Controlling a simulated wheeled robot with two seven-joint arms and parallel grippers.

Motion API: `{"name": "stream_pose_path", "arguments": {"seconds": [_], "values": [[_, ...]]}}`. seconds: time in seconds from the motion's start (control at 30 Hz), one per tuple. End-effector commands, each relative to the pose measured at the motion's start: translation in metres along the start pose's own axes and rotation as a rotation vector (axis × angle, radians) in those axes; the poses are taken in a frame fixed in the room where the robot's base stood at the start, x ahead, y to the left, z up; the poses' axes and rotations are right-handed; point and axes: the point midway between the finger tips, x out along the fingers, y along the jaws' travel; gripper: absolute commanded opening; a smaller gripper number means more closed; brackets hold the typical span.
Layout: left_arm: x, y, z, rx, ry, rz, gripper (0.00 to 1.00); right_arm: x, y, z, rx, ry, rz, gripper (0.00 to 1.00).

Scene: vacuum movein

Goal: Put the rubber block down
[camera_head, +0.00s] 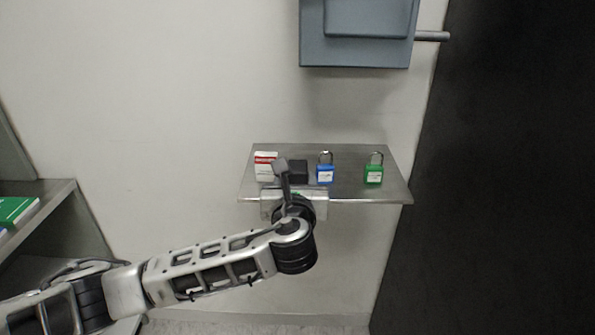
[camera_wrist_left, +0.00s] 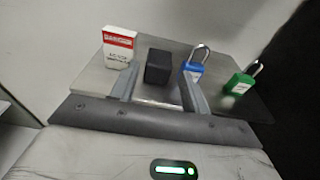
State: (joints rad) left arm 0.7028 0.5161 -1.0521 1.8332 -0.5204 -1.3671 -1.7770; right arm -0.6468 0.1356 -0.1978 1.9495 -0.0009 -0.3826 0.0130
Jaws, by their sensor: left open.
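The black rubber block (camera_head: 299,170) rests on a small metal wall shelf (camera_head: 341,186), between a white and red box and a blue padlock. In the left wrist view the block (camera_wrist_left: 158,67) sits between my two spread fingers, toward their far ends. My left gripper (camera_wrist_left: 158,85) is open. In the head view my left gripper (camera_head: 287,178) reaches over the shelf's front edge, and one finger partly hides the block's left side. I cannot tell whether a finger touches the block. My right gripper is in neither view.
A white and red box (camera_head: 265,166) stands left of the block. A blue padlock (camera_head: 325,172) is close on its right, and a green padlock (camera_head: 373,170) is farther right. A grey wall box (camera_head: 356,50) hangs above. A side shelf with a green item (camera_head: 17,210) is at left.

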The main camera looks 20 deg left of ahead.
Motion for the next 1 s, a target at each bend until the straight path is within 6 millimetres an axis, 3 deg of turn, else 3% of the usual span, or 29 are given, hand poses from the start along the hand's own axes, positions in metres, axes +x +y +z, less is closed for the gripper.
{"name": "stream_pose_path", "arguments": {"seconds": [0.63,0.93,0.97,1.0], "values": [[0.072,-0.002,-0.008,-0.002,0.000,0.000,0.46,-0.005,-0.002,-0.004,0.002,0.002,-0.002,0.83],[0.077,-0.002,-0.009,-0.003,0.001,-0.002,0.46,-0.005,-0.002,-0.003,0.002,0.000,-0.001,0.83],[0.077,-0.002,-0.009,-0.003,0.001,-0.002,0.44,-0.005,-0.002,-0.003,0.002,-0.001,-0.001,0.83],[0.077,-0.002,-0.009,-0.003,0.001,-0.002,0.33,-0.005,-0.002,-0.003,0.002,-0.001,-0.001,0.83]]}}
